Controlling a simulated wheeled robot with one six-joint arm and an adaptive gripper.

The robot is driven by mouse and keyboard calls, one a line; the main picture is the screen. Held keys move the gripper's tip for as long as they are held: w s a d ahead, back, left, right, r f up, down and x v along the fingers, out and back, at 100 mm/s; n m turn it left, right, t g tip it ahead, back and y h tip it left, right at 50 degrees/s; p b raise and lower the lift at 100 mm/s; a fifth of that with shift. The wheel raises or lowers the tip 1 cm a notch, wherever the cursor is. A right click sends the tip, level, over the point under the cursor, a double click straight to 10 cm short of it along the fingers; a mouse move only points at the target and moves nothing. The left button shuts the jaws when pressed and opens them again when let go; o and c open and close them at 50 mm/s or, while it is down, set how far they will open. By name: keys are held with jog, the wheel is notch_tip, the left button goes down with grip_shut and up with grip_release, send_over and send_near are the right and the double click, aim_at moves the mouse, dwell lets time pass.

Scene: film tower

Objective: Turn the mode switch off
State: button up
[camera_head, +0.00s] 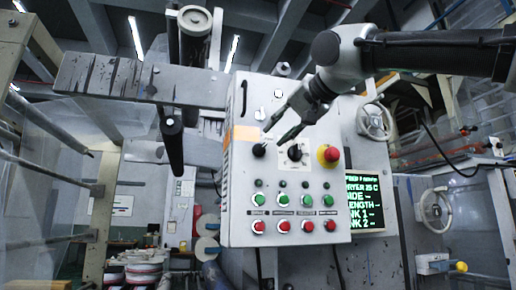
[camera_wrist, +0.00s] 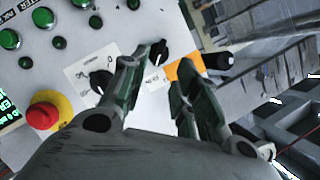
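The control panel (camera_head: 240,215) faces me with rotary switches in its upper part. A black knob (camera_head: 259,150) sits at the left, and a black switch on a pale plate (camera_head: 295,152) sits to its right. I cannot read which is the mode switch. In the wrist view, one black rotary switch (camera_wrist: 100,80) is beside the left finger, and another (camera_wrist: 158,52) is close to that finger's tip, partly hidden. Contact cannot be told.
A red emergency stop on a yellow base (camera_head: 330,154) is right of the switches. Green buttons (camera_head: 283,199) and red buttons (camera_head: 283,226) are below. An orange label (camera_head: 245,133) is at the left. A screen (camera_head: 362,205) and handwheel (camera_head: 374,121) are at the right.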

aim_at(263, 147)
jog(key=shift+m, duration=0.3)
jog(key=x, duration=0.7)
jog(key=shift+w+a+f, duration=0.15)
jog(key=shift+w+a, duration=0.05)
jog(key=shift+w, duration=0.15)
grip_shut()
